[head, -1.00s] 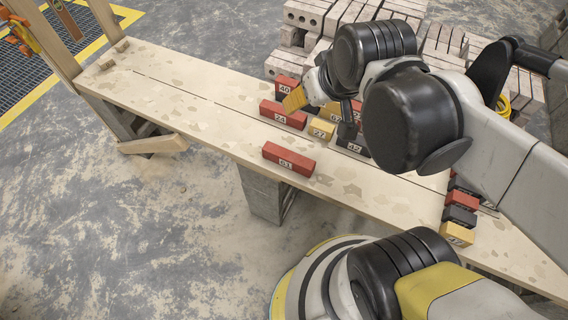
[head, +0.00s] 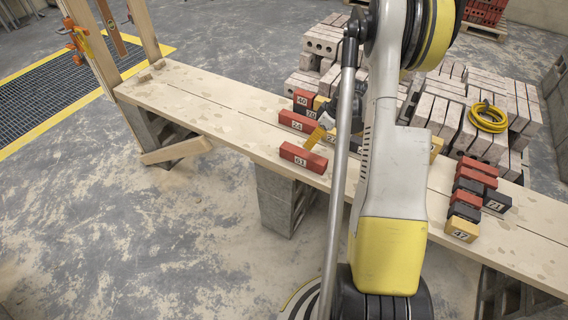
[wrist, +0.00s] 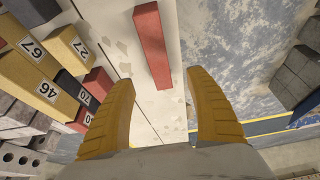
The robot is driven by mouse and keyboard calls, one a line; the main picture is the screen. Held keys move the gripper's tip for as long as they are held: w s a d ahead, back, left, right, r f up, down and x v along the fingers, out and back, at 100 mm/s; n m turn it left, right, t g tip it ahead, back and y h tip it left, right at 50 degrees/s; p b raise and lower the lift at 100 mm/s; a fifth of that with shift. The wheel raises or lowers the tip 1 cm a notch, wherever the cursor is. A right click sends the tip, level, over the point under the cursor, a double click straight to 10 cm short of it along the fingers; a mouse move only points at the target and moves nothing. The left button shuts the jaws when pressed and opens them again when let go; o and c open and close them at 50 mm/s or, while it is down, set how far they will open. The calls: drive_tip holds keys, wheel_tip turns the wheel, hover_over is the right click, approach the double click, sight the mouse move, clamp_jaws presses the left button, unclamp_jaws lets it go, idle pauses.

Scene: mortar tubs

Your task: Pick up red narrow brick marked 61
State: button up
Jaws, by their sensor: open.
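The red narrow brick marked 61 (head: 303,158) lies on the plank bench near its front edge, its number facing the head camera. My gripper (head: 317,137) is just behind it in the head view, one yellow finger showing and the rest mostly hidden by my arm. In the wrist view a long red brick (wrist: 152,45), its number not visible, lies ahead between the spread yellow fingers of my gripper (wrist: 160,80). It looks like brick 61. The fingers are open and empty, apart from the brick.
Red brick 24 (head: 297,122) and red brick 40 (head: 303,98) lie behind. Yellow brick 67 (wrist: 25,47), yellow brick 27 (wrist: 72,48) and others crowd the wrist view's left. Yellow brick 47 (head: 461,231) ends a row at right.

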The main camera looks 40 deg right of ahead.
sight(304, 153)
drive_tip(key=x, duration=0.2)
drive_tip(key=b+x, duration=0.1)
drive_tip(key=x, duration=0.1)
drive_tip(key=b+x, duration=0.1)
drive_tip(key=x, duration=0.2)
drive_tip(key=shift+s+d+f, duration=0.1)
drive_tip(key=shift+s+d, duration=0.15)
drive_tip(key=shift+s, duration=0.1)
drive_tip(key=b+x, duration=0.3)
drive_tip(key=x, duration=0.2)
drive_tip(key=shift+w+f, duration=0.1)
drive_tip(key=shift+w, duration=0.1)
drive_tip(key=shift+c, duration=0.2)
clamp_jaws()
